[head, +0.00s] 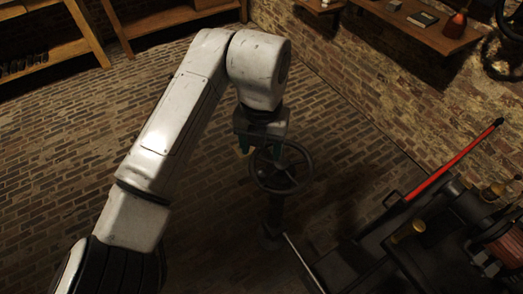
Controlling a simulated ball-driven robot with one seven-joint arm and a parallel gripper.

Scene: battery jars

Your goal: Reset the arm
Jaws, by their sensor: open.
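My white arm reaches up from the lower left, bends at the top middle and points down. My gripper (262,150) hangs at its end, dark with greenish fingers, and is open. I see nothing held between the fingers, though they are small and dark here. A dark handwheel (281,187) on a post shows just below and behind the gripper. I cannot tell whether the gripper touches the wheel. No battery jars can be made out clearly.
A dark machine (440,235) with a red lever (455,160) stands at the lower right. A wooden wall shelf (425,28) holds a book (422,19) and a red flask (455,25). Wooden shelving (165,20) stands at the back. The brick floor (60,150) at left is clear.

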